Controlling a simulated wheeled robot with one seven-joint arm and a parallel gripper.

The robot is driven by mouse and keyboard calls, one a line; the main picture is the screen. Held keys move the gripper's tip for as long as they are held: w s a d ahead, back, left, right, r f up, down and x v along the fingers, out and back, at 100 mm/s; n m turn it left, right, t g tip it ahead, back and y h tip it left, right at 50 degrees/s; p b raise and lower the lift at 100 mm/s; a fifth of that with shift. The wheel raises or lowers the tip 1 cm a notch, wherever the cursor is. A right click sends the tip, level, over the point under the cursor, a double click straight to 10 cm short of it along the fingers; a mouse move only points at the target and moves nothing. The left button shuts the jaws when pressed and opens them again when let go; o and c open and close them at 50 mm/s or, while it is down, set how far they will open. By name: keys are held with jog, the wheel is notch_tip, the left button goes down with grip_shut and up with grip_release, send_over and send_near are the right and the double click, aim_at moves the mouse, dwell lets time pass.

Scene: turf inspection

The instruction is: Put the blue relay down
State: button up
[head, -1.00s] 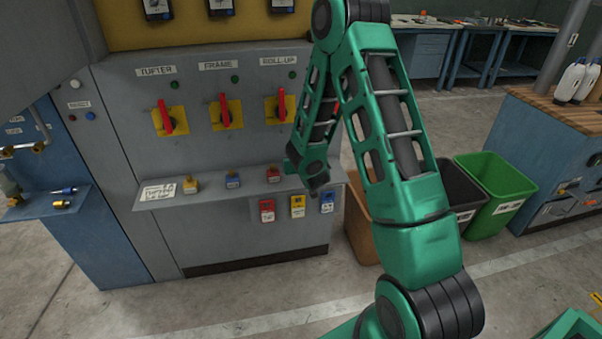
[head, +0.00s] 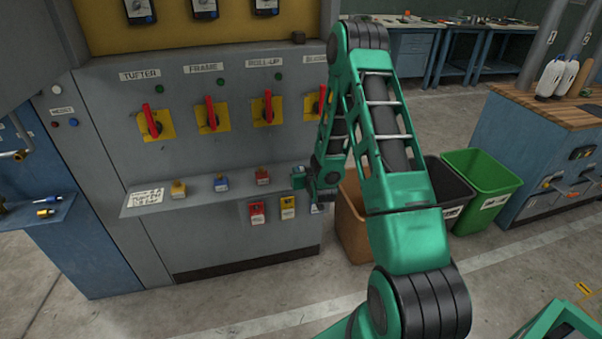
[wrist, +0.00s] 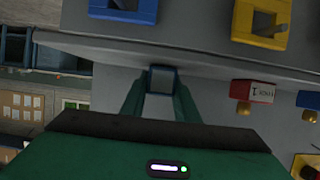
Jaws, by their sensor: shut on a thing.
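The wrist view appears upside down against the head view. In it, my gripper (wrist: 162,95) is shut on a small block with a blue rim and a grey face, the blue relay (wrist: 163,78). It is held by the edge of the grey shelf (wrist: 210,63); whether it touches the shelf I cannot tell. In the head view my gripper (head: 316,196) is near the right end of the shelf (head: 150,210), right of the red block. The arm hides the relay there.
Yellow (head: 178,189), blue (head: 221,182) and red (head: 262,176) blocks stand on the shelf. Red (head: 257,212), yellow (head: 288,207) and partly hidden blue (head: 316,208) pieces sit below its front edge. Red-handled switches (head: 210,115) are above. Brown (head: 352,225) and green (head: 482,190) bins stand right.

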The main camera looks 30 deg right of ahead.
jog(key=shift+f, duration=0.15)
jog(key=o, duration=1.1)
jog(key=s+a+r+m+g+y, duration=0.1)
jog(key=s+r+g, duration=0.3)
jog(key=s+r, duration=0.4)
jog(key=s+a+r+m+g+y, duration=0.1)
jog(key=s+a+r+g, duration=0.2)
jog(key=s, duration=2)
jog(key=s+a+r+m+g+y, duration=0.1)
jog(key=s+a+r+g, duration=0.2)
jog(key=s+r, duration=1)
jog(key=shift+s+r+g+y, duration=0.2)
jog(key=shift+s+g, duration=0.45)
jog(key=shift+g, duration=0.05)
jog(key=shift+s+r+g+y, duration=0.2)
jog(key=shift+s+g, duration=0.45)
jog(key=shift+g, duration=0.05)
